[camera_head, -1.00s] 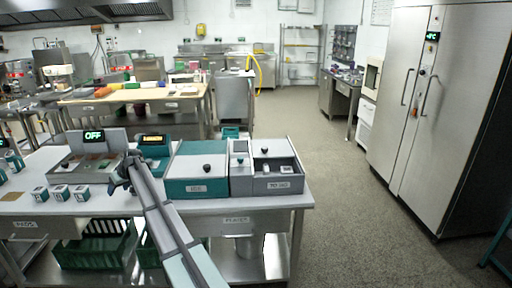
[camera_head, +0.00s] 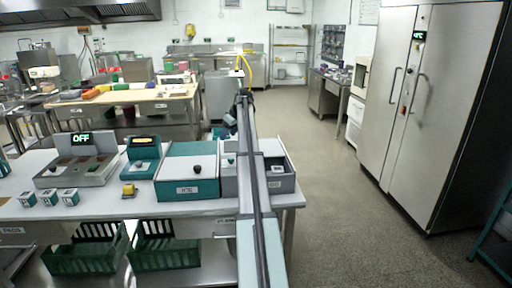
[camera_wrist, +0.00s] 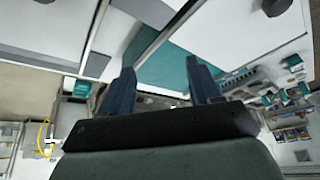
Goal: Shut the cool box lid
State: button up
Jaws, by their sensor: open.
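A grey box (camera_head: 279,184) stands at the bench's right end, partly hidden behind my arm. Its right compartment is open at the front and dark inside. A pale lid panel (camera_head: 271,147) covers its back part. The labels are too small to read surely. My gripper (camera_head: 229,123) is open and empty, behind and above the boxes. In the wrist view its two blue fingers (camera_wrist: 160,84) are apart, with box tops beyond them.
Green crates (camera_head: 85,250) sit below. The floor (camera_head: 340,220) to the right is clear.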

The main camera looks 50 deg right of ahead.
jog(key=s+d+r, duration=0.4)
jog(key=s+d, duration=0.7)
jog(key=s, duration=0.1)
jog(key=shift+g, duration=0.4)
jog(key=x, duration=1.3)
jog(key=shift+d+f, duration=0.3)
jog(key=shift+f, duration=0.15)
jog(key=shift+c, duration=0.2)
grip_shut()
